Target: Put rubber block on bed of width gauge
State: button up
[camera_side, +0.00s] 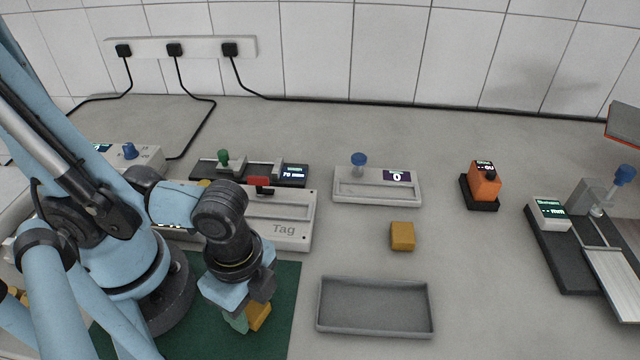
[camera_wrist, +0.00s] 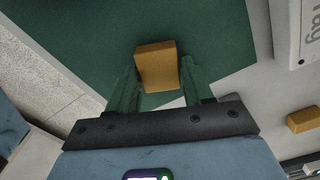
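My gripper (camera_wrist: 158,78) points down over the green mat, its two green fingers either side of a yellow-orange block (camera_wrist: 157,66). Both fingers appear to touch it. The block also shows beside the fingers in the side view (camera_side: 259,316), partly hidden by my gripper; I cannot tell whether it is clear of the mat. A second yellow-orange block (camera_side: 402,236) lies on the bench. The dark gauge with a green knob and a display reading about 70 mm (camera_side: 292,172) stands at the back, partly behind a white box; it looks like the width gauge.
A grey tray (camera_side: 375,331) is empty. A white device with a blue knob (camera_side: 345,191), an orange device (camera_side: 484,184) and a dark mm gauge (camera_side: 562,270) stand rightward.

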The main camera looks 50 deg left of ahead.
aim_at(251, 307)
jog(key=shift+o, duration=1.4)
jog(key=shift+r, duration=6.05)
jog(key=w+a+r+n+t, duration=0.1)
jog(key=w+a+n+t, duration=0.5)
jog(key=w+a+n, duration=0.6)
jog(key=w+n, duration=0.1)
jog(key=w, duration=0.3)
jog(key=shift+w+a+t, duration=0.25)
jog(key=shift+w+t, duration=0.05)
jog(key=shift+t, duration=0.1)
jog(key=shift+o, duration=1.3)
jog(key=shift+w+a+r+n, duration=0.2)
jog(key=shift+a+n, duration=0.1)
jog(key=shift+a, duration=0.15)
